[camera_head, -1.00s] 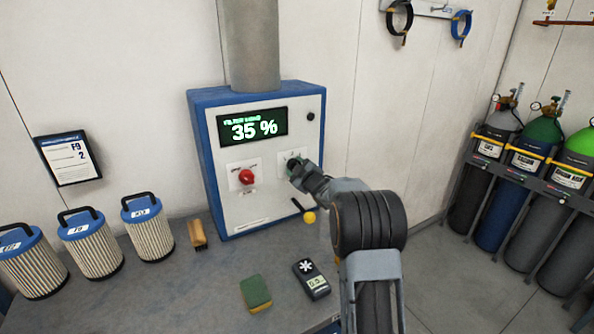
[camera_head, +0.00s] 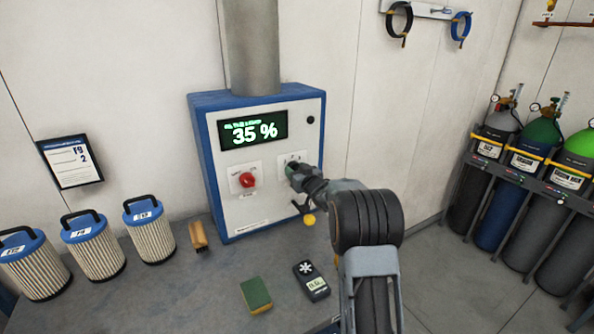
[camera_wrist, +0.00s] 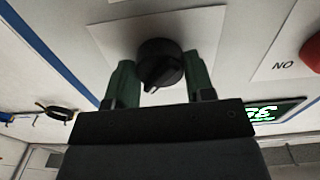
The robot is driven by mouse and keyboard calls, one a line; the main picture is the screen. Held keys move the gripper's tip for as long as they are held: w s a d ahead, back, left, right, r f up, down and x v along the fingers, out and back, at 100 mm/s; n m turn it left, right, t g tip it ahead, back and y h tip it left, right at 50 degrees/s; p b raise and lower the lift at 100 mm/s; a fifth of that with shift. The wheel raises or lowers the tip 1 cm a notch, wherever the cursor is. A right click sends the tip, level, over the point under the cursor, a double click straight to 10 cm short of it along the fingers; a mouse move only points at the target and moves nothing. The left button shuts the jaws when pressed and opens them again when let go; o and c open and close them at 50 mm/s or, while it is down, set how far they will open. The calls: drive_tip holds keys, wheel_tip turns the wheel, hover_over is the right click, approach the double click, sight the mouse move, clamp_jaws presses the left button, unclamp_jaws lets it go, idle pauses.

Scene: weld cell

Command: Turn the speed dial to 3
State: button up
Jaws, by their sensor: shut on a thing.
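The speed dial (camera_wrist: 160,64) is a black round knob on a pale plate of the white and blue filter unit (camera_head: 240,206). In the head view my gripper and arm hide the dial. My gripper (camera_wrist: 160,88) is at the dial, its two green fingers on either side of it, shut on it. The wrist view is turned over, and the dial's pointer ridge shows toward the gripper body. I cannot read the numbers around the dial. The unit's display (camera_head: 253,131) reads 35 %.
A red knob (camera_head: 247,180) sits left of the dial. A lever with a yellow ball (camera_head: 308,220) sticks out below my gripper. On the bench are a green sponge (camera_head: 256,294), a black meter (camera_head: 311,281), a brush (camera_head: 198,236) and filter cartridges (camera_head: 92,250). Gas cylinders stand at right.

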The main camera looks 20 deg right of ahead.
drive_tip(key=shift+m, duration=0.3)
idle(0.4)
drive_tip(key=o, duration=0.9)
drive_tip(key=shift+s, duration=0.1)
drive_tip(key=s+b, duration=0.1)
drive_tip(key=s, duration=0.3)
drive_tip(key=s+d+b, duration=0.1)
drive_tip(key=s, duration=0.4)
drive_tip(key=s+b, duration=0.1)
drive_tip(key=s, duration=0.3)
drive_tip(key=shift+s+d, duration=0.25)
drive_tip(key=shift+d, duration=0.05)
